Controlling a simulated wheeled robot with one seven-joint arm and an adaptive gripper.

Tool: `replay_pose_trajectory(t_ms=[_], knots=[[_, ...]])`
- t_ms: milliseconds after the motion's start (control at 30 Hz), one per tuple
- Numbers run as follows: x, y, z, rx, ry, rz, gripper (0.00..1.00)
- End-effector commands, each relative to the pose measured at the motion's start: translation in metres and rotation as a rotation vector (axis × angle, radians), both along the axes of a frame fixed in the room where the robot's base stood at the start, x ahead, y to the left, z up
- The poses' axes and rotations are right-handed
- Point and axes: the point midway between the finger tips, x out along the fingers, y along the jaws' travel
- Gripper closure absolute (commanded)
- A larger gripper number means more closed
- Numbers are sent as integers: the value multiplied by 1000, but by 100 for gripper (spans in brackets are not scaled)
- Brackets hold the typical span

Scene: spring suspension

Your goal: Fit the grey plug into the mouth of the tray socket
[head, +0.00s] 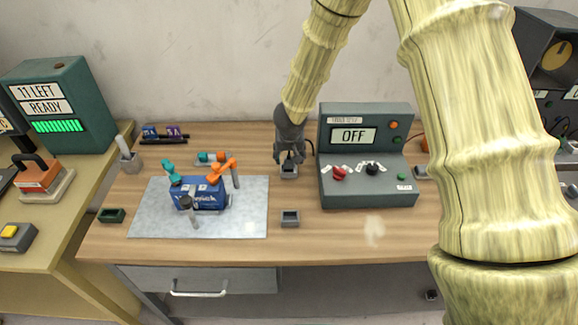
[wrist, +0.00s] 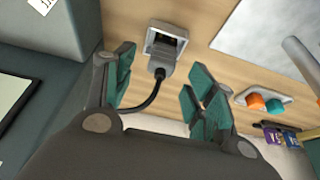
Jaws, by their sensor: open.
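A grey square-fronted piece with a black cable lies on the bench under my gripper in the head view (head: 289,172). I take it to be the grey plug, and it shows in the wrist view (wrist: 167,42) with a dark hollow and a grey neck. Whether it rests in a holder is unclear. My gripper (head: 291,156) points down just above it. In the wrist view my gripper (wrist: 160,75) has its green-padded fingers spread wide, with nothing between them. A small grey open box (head: 290,217) lies nearer the front; I cannot tell whether it is the tray socket.
A grey-green console (head: 366,155) reading OFF stands close on the right. On the left, a metal mat (head: 147,222) bears a blue box (head: 205,197) with orange and teal clamps. A pale tray (head: 201,163) holds orange and teal pieces. Bench around the small grey box is clear.

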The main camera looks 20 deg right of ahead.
Motion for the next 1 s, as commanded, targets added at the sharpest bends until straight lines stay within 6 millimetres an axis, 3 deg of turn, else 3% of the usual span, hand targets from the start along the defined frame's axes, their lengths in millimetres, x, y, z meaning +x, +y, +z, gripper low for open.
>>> replay_pose_trajectory(t_ms=[300, 600, 633, 900, 1000], knots=[[15, -3, -37, 0, 2, 2, 45], [19, -4, -42, 0, 0, 1, 45], [18, -4, -42, 0, 0, 1, 46], [18, -4, -42, 0, 0, 1, 94], [18, -4, -42, 0, 0, 1, 94]])
